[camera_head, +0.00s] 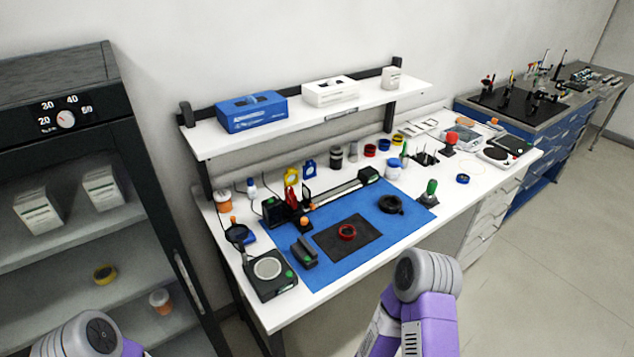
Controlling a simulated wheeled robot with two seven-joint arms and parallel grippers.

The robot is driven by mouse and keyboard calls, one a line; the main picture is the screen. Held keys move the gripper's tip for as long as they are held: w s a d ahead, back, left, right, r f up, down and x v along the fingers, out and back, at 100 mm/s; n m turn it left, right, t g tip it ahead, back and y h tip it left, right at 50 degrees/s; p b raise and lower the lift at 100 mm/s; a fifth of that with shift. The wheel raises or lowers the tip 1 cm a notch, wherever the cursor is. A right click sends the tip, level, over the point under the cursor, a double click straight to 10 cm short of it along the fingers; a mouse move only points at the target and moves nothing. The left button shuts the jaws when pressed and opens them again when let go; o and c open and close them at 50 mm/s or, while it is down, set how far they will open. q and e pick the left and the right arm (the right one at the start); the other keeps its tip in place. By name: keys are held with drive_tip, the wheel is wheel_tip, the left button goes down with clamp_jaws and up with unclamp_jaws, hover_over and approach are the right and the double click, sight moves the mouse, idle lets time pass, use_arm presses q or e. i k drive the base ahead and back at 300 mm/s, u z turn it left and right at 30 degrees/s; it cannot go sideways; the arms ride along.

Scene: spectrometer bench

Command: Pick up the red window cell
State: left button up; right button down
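A small red ring-shaped cell (347,232) lies on a dark square pad on the blue bench mat. A second red ring-shaped piece (370,150) stands in the row at the back of the bench. I cannot tell for certain from this view which is the red window cell. Grey and purple links of my arms show at the bottom left and bottom centre, short of the bench. Neither of my grippers is in view, so I cannot see whether they are open or shut.
The dark pad (362,243) is clear around the red ring. A black ring (391,204), a green-topped piece (430,190) and a black scale-like box (268,274) stand around the mat (325,273). A shelf (300,128) with boxes overhangs the back. A glass-fronted cabinet is at left.

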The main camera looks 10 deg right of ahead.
sight(347, 232)
drive_tip(key=z, duration=2.35)
drive_tip(key=i, duration=1.85)
drive_tip(key=u, duration=2.2)
